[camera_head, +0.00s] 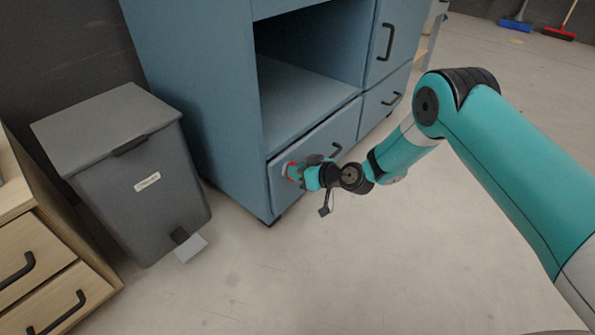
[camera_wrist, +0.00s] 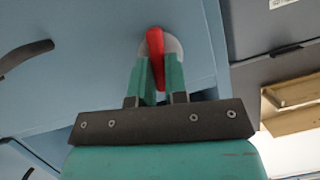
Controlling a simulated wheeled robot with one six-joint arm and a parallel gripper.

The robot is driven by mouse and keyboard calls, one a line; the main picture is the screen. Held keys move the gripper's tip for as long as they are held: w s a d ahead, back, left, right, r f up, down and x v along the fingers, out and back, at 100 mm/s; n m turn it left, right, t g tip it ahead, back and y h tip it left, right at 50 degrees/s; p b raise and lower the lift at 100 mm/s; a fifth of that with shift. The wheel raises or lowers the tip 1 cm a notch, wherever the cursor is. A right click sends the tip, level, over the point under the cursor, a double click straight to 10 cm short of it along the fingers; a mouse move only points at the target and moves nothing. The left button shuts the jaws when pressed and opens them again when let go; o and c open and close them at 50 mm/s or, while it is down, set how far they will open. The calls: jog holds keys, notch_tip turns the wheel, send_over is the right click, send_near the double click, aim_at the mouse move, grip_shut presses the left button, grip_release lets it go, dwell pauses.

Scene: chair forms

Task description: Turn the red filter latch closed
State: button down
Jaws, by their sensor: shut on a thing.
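The red filter latch (camera_wrist: 155,45) is a narrow red bar on a pale round base (camera_wrist: 174,46), set on the lower blue panel of the cabinet. In the wrist view the bar stands nearly upright, leaning slightly. My gripper (camera_wrist: 157,75) has its two green fingers closed on the sides of the bar.
The blue cabinet (camera_head: 197,90) has an open shelf above the panel and a dark handle (camera_head: 336,150) right of my gripper. A grey pedal bin (camera_head: 135,185) stands left of it, beside a wooden drawer unit (camera_head: 35,250). The floor in front is clear.

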jog(key=shift+w+d+f+m+g+y+b, duration=0.15)
jog(key=shift+m+g+y+b, duration=0.25)
jog(key=shift+m+y+b, duration=1.2)
jog(key=shift+w+d+f+m+g+y+b, duration=0.1)
jog(key=shift+f+m+g+y+b, duration=0.25)
jog(key=shift+m+b, duration=1.35)
jog(key=shift+w+d+f+m+g+y+b, duration=0.15)
jog(key=shift+m+g+y+b, duration=0.55)
jog(key=shift+m, duration=1.9)
jog(key=shift+t+y, duration=0.25)
jog(key=shift+y, duration=0.1)
jog(key=c, duration=1.1)
grip_release()
jog(key=shift+c, duration=0.2)
